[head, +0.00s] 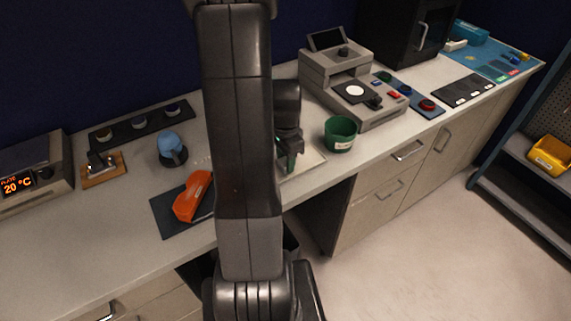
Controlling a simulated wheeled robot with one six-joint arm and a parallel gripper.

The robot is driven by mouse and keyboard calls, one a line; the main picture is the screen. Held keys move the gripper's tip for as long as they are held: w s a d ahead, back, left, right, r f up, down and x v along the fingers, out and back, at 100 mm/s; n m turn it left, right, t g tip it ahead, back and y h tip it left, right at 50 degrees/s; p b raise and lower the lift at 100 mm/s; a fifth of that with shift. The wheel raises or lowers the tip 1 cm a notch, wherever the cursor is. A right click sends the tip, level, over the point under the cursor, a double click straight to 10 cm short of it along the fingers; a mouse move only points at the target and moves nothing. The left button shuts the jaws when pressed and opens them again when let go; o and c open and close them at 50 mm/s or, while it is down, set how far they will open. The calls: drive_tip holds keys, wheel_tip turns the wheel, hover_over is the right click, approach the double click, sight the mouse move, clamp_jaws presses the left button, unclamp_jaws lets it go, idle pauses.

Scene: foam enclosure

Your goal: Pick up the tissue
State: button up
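I cannot make out a tissue for certain in the head view.
An orange case (192,196) lies on a dark mat (163,216) at the counter's front. A blue-topped object (169,144) stands behind it. The green cup (340,134) is right of my gripper, before a grey instrument (352,90). A temperature display unit (35,165) is at left.

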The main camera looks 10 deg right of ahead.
sight(285, 161)
drive_tip(key=shift+r, duration=0.1)
drive_tip(key=shift+c, duration=0.5)
wheel_tip(285, 161, up, 10)
drive_tip(key=shift+b, duration=0.4)
drive_tip(key=o, duration=0.3)
drive_tip(key=shift+c, duration=0.8)
